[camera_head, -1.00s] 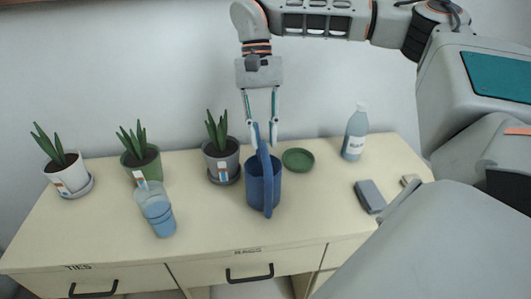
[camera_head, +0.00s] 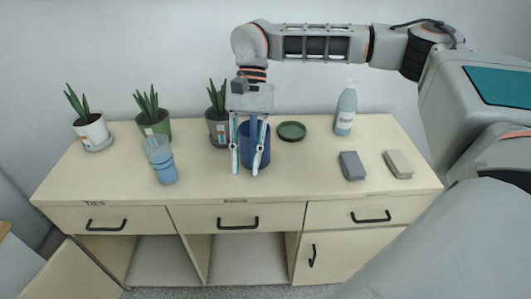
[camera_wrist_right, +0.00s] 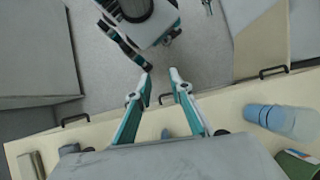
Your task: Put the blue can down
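The blue can (camera_head: 264,148) stands upright on the cream desk (camera_head: 310,172), behind and partly hidden by my right gripper. My right gripper (camera_head: 245,172) points down in front of the can's left side. Its two fingers are apart, with a blue strip, perhaps the can's handle, showing between them higher up. In the right wrist view my right gripper (camera_wrist_right: 160,72) is open, with only floor between its fingertips. A small blue patch shows farther back between the fingers. I cannot tell whether a finger touches the can. My left gripper does not show.
Potted plants (camera_head: 157,124) line the back left. A green saucer (camera_head: 291,131), a bottle (camera_head: 345,112), a grey block (camera_head: 352,165) and a beige block (camera_head: 398,163) are to the right.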

